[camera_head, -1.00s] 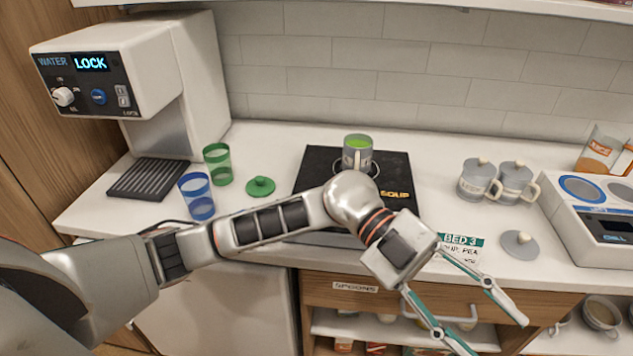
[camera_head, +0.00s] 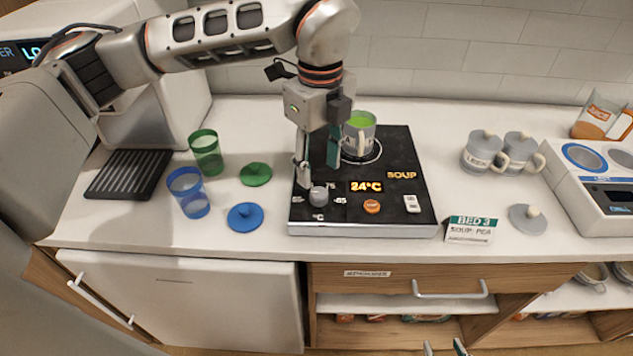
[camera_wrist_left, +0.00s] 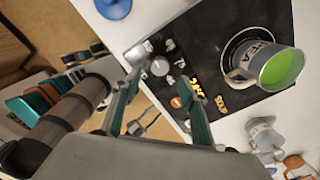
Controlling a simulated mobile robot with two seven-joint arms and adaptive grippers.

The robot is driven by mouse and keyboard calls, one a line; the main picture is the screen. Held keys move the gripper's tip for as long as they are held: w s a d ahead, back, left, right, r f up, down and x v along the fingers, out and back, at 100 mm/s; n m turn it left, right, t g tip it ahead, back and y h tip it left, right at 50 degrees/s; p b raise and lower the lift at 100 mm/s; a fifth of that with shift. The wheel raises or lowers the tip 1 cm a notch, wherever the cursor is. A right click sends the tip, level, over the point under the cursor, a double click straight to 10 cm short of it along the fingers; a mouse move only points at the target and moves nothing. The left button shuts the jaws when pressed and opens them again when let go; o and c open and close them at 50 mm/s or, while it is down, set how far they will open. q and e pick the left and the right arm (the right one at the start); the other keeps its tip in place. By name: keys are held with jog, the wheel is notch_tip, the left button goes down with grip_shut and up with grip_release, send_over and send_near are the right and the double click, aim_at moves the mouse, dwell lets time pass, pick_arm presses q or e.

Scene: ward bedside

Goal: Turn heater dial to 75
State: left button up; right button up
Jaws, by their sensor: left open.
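The heater (camera_head: 395,222) is a black plate with a grey dial (camera_head: 319,196) at its front left. Labels reading 75 and 85 show beside the dial, and the orange display (camera_head: 366,187) reads 24°C. My left gripper (camera_head: 318,170) points down over the dial, open and empty. In the left wrist view, the dial (camera_wrist_left: 160,66) appears between the spread fingers (camera_wrist_left: 162,88); contact cannot be told. A grey mug (camera_head: 358,138) of green soup stands on the heater's ring. Only the fingertips of my right gripper (camera_head: 445,348) show, apart, at the bottom edge.
The counter's front edge is close to the heater.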

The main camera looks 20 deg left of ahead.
aim_at(319, 192)
pick_arm(q)
jog(key=shift+f+p, duration=0.3)
jog(key=shift+f, duration=2.85)
jog(key=c, duration=1.1)
